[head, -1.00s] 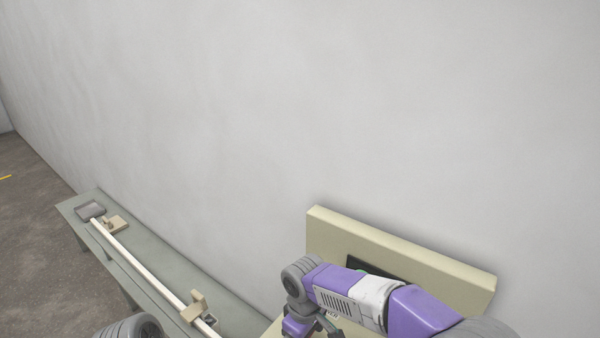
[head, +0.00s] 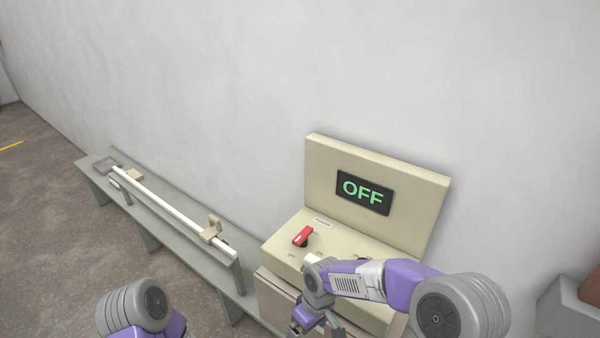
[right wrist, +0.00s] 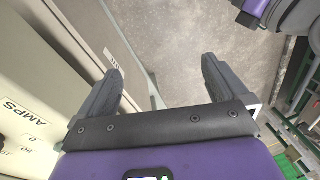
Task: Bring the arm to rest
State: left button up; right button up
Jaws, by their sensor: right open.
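My right arm (head: 375,282) comes in from the lower right of the head view and reaches in front of a cream control box (head: 289,268). My right gripper (head: 318,328) is at the bottom edge there, partly cut off. In the right wrist view the right gripper (right wrist: 158,88) is open, with nothing between its fingers and the floor beyond. My left arm shows only as a grey joint at the lower left of the head view; its gripper is out of view.
The box has a red switch handle (head: 302,237) and a display (head: 363,193) reading OFF. A grey bench (head: 148,235) with a white rod (head: 175,205) stands to its left along the wall. A grey container (head: 570,309) is at the right edge. Floor at left is clear.

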pick_arm(q)
jog(key=f+b, duration=0.2)
jog(key=s+f+b, duration=0.1)
jog(key=f+b, duration=0.1)
jog(key=shift+s, duration=0.1)
pick_arm(e)
jog(key=s+d+f+m, duration=0.2)
jog(key=s+f, duration=0.3)
jog(key=f, duration=0.3)
jog(key=s+d+f+m+t+y, duration=0.1)
jog(key=s+d+f+m, duration=0.2)
jog(key=s+f+m, duration=0.2)
jog(key=s+d+f+m+y, duration=0.1)
jog(key=s+f+m, duration=0.3)
jog(key=f, duration=0.7)
jog(key=s+d, duration=0.1)
jog(key=s, duration=0.1)
jog(key=shift+s+d, duration=0.35)
jog(key=shift+s, duration=0.05)
